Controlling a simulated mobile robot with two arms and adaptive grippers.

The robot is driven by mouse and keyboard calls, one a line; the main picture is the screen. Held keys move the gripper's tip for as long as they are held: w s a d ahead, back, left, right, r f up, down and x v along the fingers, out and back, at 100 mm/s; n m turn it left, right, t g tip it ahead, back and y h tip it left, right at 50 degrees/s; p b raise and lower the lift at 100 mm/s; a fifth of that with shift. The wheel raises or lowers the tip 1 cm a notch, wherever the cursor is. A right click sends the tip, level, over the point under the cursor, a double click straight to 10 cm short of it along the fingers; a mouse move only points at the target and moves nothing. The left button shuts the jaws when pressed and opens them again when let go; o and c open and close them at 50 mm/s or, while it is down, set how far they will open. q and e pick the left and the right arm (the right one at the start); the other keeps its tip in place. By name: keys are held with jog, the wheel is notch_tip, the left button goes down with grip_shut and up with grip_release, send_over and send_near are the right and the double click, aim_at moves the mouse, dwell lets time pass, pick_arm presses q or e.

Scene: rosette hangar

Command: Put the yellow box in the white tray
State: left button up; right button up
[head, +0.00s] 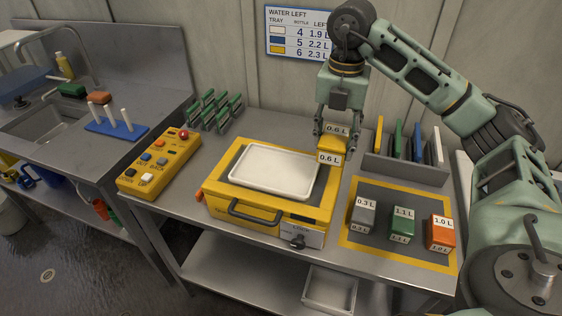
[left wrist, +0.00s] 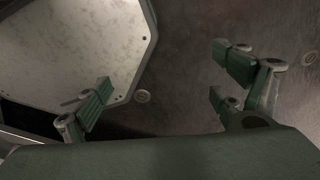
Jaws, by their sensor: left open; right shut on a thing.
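The yellow box (head: 331,145), labelled 0.6 L, is held in my right gripper (head: 335,128) in the head view. It is behind and to the right of the white tray (head: 272,170), near the tray's back right corner. The white tray lies empty on top of a yellow device with a black handle. My right gripper points down and is shut on the box. My left gripper (left wrist: 170,92) shows only in the left wrist view, open and empty, with a metal plate and dark floor beyond its fingers.
Grey, green and orange boxes (head: 440,233) stand on a yellow-edged mat right of the device. A rack with coloured upright plates (head: 405,168) is behind them. A yellow button panel (head: 160,163) and a green rack (head: 215,110) stand to the left.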

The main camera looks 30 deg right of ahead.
jog(key=w+a+f+p, duration=0.1)
jog(key=w+a+f, duration=0.1)
jog(key=w+a, duration=0.1)
jog(key=w+a+f+p, duration=0.1)
jog(key=w+a+f, duration=0.2)
jog(key=shift+w, duration=0.1)
notch_tip(320, 180, down, 3)
jog(key=shift+f+p, duration=0.2)
jog(key=shift+p, duration=0.85)
jog(key=shift+d+f, duration=0.1)
jog(key=shift+f, duration=0.4)
jog(key=o, duration=1.4)
pick_arm(q)
jog(key=r, duration=0.1)
jog(key=s+r, duration=0.1)
jog(key=r, duration=0.1)
jog(key=shift+s+d+r, duration=0.15)
jog(key=shift+d+r, duration=0.25)
